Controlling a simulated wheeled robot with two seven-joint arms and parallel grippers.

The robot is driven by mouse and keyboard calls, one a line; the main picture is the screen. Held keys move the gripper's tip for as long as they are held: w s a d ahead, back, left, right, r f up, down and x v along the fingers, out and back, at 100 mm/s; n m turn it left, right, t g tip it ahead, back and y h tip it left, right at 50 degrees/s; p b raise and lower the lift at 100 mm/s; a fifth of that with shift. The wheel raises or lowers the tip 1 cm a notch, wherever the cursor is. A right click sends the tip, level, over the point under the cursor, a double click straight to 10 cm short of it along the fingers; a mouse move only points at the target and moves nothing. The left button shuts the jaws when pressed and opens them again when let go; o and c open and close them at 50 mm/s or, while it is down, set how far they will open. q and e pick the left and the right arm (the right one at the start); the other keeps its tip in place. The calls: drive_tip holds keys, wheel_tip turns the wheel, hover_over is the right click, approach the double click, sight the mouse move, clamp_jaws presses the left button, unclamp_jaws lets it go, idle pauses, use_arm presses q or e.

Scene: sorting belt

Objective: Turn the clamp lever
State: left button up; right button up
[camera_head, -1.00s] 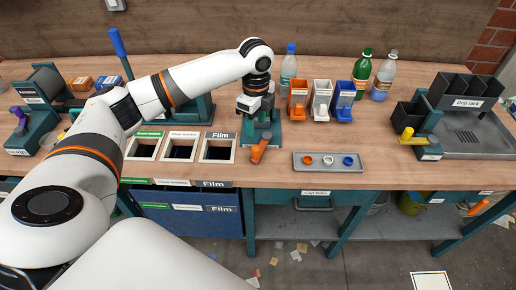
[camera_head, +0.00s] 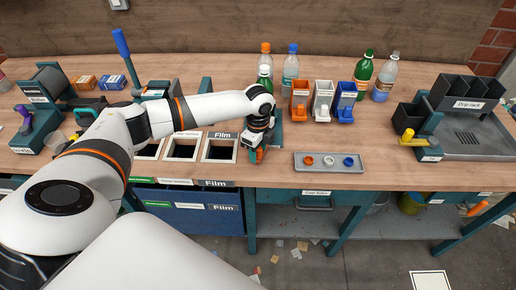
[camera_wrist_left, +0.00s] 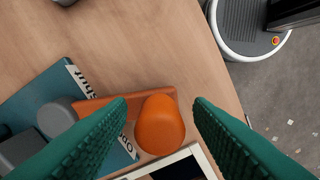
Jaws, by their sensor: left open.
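The orange clamp lever (camera_head: 259,156) shows just below my left gripper (camera_head: 255,148) in the head view, mostly covered by it. In the left wrist view the lever's rounded orange knob (camera_wrist_left: 160,125) lies between the two green fingers of my left gripper (camera_wrist_left: 160,102), with a gap on each side. The fingers are open. The lever's flat arm (camera_wrist_left: 100,104) runs left to a grey pivot on the teal clamp base (camera_wrist_left: 45,95), which bears partly readable white labels, one reading "shut". My right gripper is not in view.
Film and other sorting openings (camera_head: 220,147) lie left of the gripper. A grey tray (camera_head: 328,168) with three caps lies to the right, below coloured cap dispensers (camera_head: 322,100). Bottles (camera_head: 290,70) stand behind. The bench front edge is close to the lever.

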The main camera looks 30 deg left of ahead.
use_arm(q)
clamp_jaws()
